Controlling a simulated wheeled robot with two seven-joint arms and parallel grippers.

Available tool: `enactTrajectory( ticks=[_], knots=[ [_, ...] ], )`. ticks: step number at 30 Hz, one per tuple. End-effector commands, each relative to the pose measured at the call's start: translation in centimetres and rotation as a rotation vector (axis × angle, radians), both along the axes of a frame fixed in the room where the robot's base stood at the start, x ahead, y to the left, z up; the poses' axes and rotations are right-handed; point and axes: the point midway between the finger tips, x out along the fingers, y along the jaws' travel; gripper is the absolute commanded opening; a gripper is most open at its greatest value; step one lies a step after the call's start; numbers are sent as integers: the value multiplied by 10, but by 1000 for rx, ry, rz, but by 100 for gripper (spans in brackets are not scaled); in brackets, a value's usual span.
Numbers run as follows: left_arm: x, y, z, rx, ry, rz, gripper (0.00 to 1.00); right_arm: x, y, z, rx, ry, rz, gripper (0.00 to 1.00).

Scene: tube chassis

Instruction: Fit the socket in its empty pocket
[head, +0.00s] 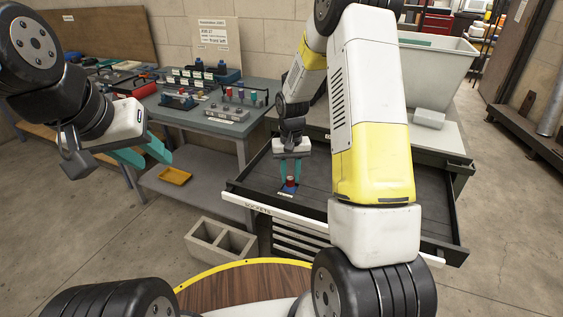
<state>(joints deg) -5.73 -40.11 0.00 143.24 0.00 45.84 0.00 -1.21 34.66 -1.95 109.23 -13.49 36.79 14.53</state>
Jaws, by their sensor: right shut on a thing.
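A small socket (290,183) with a red top and a dark blue lower part is between the fingertips of my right gripper (289,178). My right gripper points down into the open drawer (315,166) marked SOCKETS and is shut on the socket. No empty pocket can be made out at this size. My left gripper (154,164) is open and empty at the left, in front of the workbench and away from the drawer.
A grey workbench (200,122) at the back left bears a grey block with several coloured pieces (232,112), racks and a red tray. A yellow bin (175,176) sits on its lower shelf. A concrete block (220,243) stands on the floor. My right arm hides part of the drawer.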

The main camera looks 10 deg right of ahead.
Motion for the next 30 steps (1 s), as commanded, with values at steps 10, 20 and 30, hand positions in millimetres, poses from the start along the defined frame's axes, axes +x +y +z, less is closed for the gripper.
enactTrajectory(
  ticks=[10, 20, 30],
  knots=[
    [0, 0, 0, 0, 0, 0, 36, 0, 0, -10, 0, 1, 0, 0],
    [0, 0, 0, 0, 0, 0, 36, 0, 0, -19, 0, 0, 0, 0],
    [0, 0, 0, 0, 0, 0, 36, 0, 0, -18, 0, 0, 0, 52]
  ],
)
